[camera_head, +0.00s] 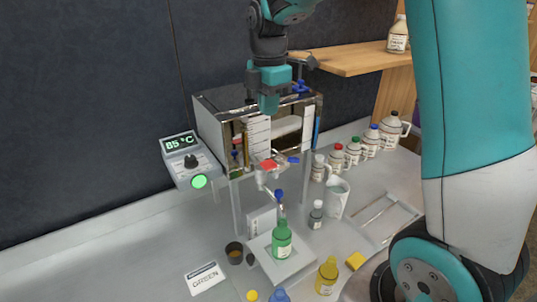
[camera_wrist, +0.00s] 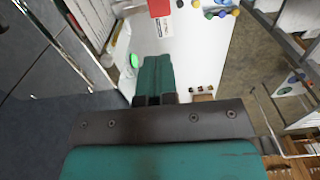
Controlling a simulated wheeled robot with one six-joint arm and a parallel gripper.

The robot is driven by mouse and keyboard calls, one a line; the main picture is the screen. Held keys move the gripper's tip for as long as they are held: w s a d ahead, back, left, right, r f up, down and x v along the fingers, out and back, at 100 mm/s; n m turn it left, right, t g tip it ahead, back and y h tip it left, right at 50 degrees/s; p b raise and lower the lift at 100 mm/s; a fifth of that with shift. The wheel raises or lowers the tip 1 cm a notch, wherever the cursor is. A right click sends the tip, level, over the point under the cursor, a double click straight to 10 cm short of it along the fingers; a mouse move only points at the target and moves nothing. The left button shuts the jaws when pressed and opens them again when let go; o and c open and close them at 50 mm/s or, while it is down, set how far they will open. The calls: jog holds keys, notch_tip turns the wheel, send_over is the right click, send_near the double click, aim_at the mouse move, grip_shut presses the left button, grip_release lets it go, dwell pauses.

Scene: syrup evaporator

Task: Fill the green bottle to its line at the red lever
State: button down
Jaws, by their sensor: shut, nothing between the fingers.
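The green bottle (camera_head: 282,241) stands upright on a pale square platform (camera_head: 266,262) below the front of the evaporator (camera_head: 290,125). A blue-topped piece (camera_head: 279,195) is just above its neck; I cannot tell whether they touch. The bottle's fill line and level are too small to read. The red lever (camera_head: 268,165) is on the evaporator's front, above and slightly left of the bottle. My gripper (camera_head: 269,103) is shut and empty, pointing down in front of the evaporator's upper part, above the red lever. Its shut fingers also show in the wrist view (camera_wrist: 154,98).
A blue lever (camera_head: 293,160) is right of the red one. The control box (camera_head: 185,160) reads 85 °C, with a lit green button. Yellow bottle (camera_head: 327,275), dark cup (camera_head: 234,252), GREEN card (camera_head: 205,278) and white jug (camera_head: 335,197) surround the platform. Capped jugs (camera_head: 372,140) line the back right.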

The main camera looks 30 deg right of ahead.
aim_at(269, 164)
jog(key=shift+f, duration=0.1)
notch_tip(269, 164, down, 14)
jog(key=p, duration=0.4)
dwell(0.3)
